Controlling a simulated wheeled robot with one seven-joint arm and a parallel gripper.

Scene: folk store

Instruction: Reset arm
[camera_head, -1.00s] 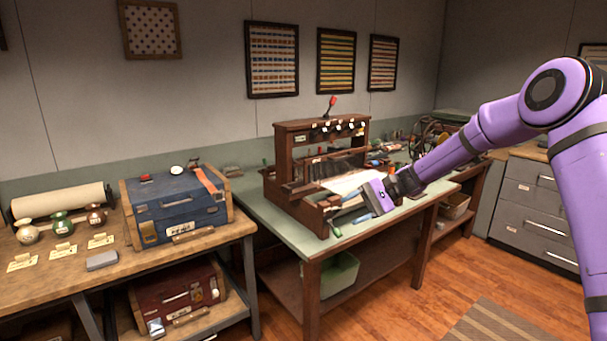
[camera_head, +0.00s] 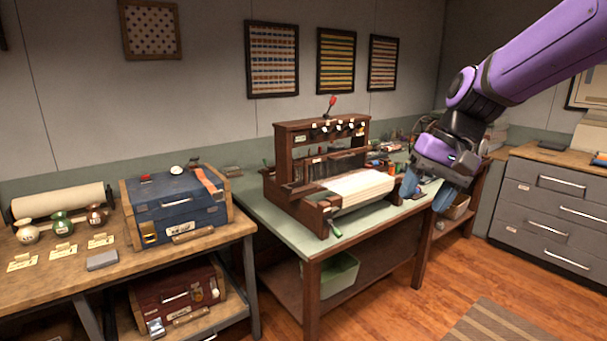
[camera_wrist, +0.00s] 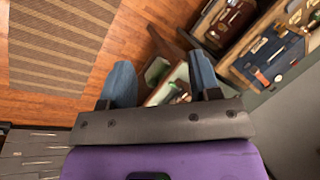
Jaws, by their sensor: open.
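My purple arm comes in from the upper right of the head view. My gripper (camera_head: 425,191) hangs in front of the right end of the green-topped table (camera_head: 262,206), its blue fingertips pointing down. The fingers are apart and nothing is between them. In the wrist view my gripper (camera_wrist: 160,82) also shows its two blue fingers wide apart, with the floor and a bin far below. A dark wooden loom (camera_head: 283,160) with white cloth stands on the table, to the left of my gripper and apart from it.
A blue case (camera_head: 178,212) sits on the left bench, with a red case (camera_head: 182,298) on the shelf below. A pale green bin (camera_head: 342,274) is under the table. Grey drawers (camera_head: 545,205) stand at the right. The floor (camera_head: 410,310) in front is clear, with a striped rug (camera_head: 492,322).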

